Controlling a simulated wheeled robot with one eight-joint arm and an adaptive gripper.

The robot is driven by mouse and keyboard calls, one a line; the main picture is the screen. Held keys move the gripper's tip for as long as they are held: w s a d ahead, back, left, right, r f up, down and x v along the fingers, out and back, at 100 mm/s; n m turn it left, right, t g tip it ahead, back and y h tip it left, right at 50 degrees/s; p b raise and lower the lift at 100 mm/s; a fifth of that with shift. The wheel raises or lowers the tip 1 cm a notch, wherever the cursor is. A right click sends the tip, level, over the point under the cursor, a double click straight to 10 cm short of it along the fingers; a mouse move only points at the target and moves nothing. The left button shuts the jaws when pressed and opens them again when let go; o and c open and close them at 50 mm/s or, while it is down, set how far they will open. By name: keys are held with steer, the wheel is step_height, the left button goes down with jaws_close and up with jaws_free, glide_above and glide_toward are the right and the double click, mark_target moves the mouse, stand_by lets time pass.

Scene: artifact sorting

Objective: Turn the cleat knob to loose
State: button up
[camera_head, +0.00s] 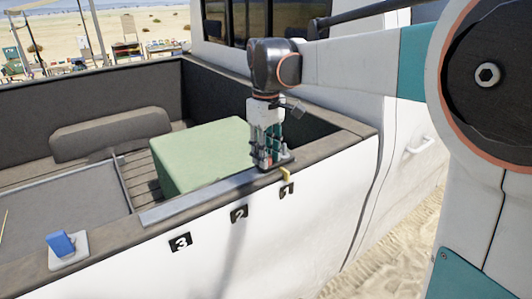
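A blue knob or lever (61,244) stands on a white square plate (72,262) on the truck bed's near rim at the lower left. My gripper (272,160) points down at the rim near the label 1, far to the right of the blue knob. Its fingers are around or just above a small dark fitting (286,163) there, mostly hidden by them. A small yellow tab (286,175) sticks out over the edge just below. I cannot tell which fitting is the cleat knob, nor whether the fingers touch anything.
A green box (200,160) lies in the truck bed beside my gripper. Labels 1 (287,190), 2 (239,214) and 3 (181,242) mark the white side (270,245). The cab (300,62) rises behind. The rim between gripper and blue knob looks clear.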

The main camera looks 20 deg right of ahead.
steer(key=shift+o, duration=0.6)
steer(key=shift+r, duration=0.15)
step_height(320, 180, up, 12)
steer(key=shift+s+f, duration=0.1)
steer(key=shift+f, duration=0.1)
steer(key=s+f+m+t, duration=0.6)
steer(key=s+f+t, duration=0.1)
steer(key=s+f, duration=1.45)
step_height(320, 180, down, 27)
steer(key=s+b, duration=0.1)
steer(key=b, duration=2.8)
steer(key=shift+s+f+b, duration=0.15)
steer(key=shift+f+b, duration=0.05)
steer(key=shift+b, duration=0.2)
